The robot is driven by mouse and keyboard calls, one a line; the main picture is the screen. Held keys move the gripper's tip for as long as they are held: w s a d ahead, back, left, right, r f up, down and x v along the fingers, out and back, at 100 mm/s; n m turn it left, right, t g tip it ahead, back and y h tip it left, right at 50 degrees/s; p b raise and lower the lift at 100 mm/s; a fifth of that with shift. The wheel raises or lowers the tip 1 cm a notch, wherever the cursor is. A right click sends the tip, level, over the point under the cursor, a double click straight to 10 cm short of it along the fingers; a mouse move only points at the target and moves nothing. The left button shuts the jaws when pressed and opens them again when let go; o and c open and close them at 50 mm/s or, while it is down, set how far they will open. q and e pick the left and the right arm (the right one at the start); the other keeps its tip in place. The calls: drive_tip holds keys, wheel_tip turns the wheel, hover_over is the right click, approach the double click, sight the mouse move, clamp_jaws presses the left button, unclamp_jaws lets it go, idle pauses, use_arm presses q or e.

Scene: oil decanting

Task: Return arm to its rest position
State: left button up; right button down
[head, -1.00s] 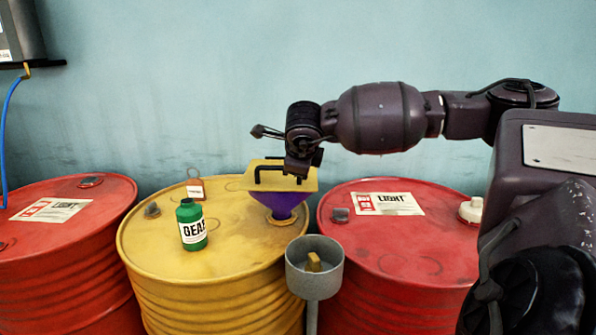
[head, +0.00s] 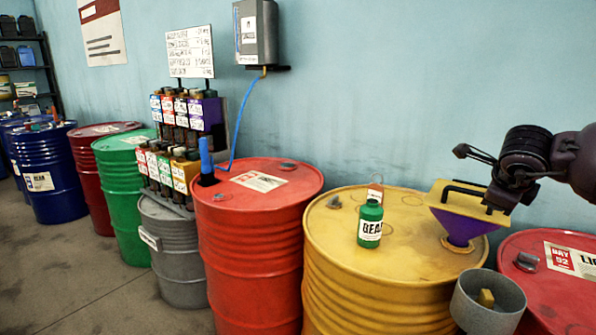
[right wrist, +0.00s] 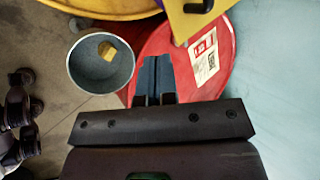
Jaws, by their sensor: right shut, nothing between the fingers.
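My right gripper (right wrist: 157,80) has its two fingers together and empty, over the floor and red drum in the right wrist view. In the head view my right arm reaches in from the right, its end above and right of the purple funnel with a yellow top plate (head: 468,207). The funnel sits upright on the yellow drum (head: 345,245). A green bottle (head: 370,222) with a white label stands upright on the same drum. My left gripper is not in view.
A grey round cup (head: 470,322) with a yellow piece inside stands in front of the drums. A red drum (head: 552,310) is at the right, another (head: 255,275) left of the yellow one. A bottle rack (head: 170,150) and wall box (head: 258,32) are further left.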

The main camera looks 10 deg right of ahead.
drive_tip(key=w+a+f+m+t+y, duration=0.1)
drive_tip(key=w+a+m+t+y, duration=0.2)
drive_tip(key=a+y, duration=0.75)
drive_tip(key=w+a+f+m+t+y, duration=0.1)
drive_tip(key=a+f+m+t+y, duration=0.15)
drive_tip(key=a+m+y, duration=0.75)
drive_tip(key=s+a+f+m+t+h, duration=0.1)
drive_tip(key=s+f+m+h, duration=0.25)
drive_tip(key=f+m, duration=0.3)
drive_tip(key=s+a+f+m+t+h+p, duration=0.1)
drive_tip(key=s+f+m+t+h, duration=0.1)
drive_tip(key=f+m+h, duration=0.5)
drive_tip(key=s+a+f+m+t+h, duration=0.1)
drive_tip(key=s+f+m+h, duration=0.15)
drive_tip(key=f+m, duration=0.4)
drive_tip(key=s+a+f+m+g+h, duration=0.1)
drive_tip(key=s+f+m, duration=0.3)
drive_tip(key=s+f, duration=0.4)
drive_tip(key=s+a+f+m+g+h, duration=0.1)
drive_tip(key=s+f+m+g, duration=0.2)
drive_tip(key=s+f, duration=0.5)
drive_tip(key=s+m, duration=0.1)
drive_tip(key=s, duration=0.4)
drive_tip(key=shift+a+h+p, duration=0.15)
drive_tip(key=shift+h+p, duration=0.2)
drive_tip(key=shift+p, duration=0.05)
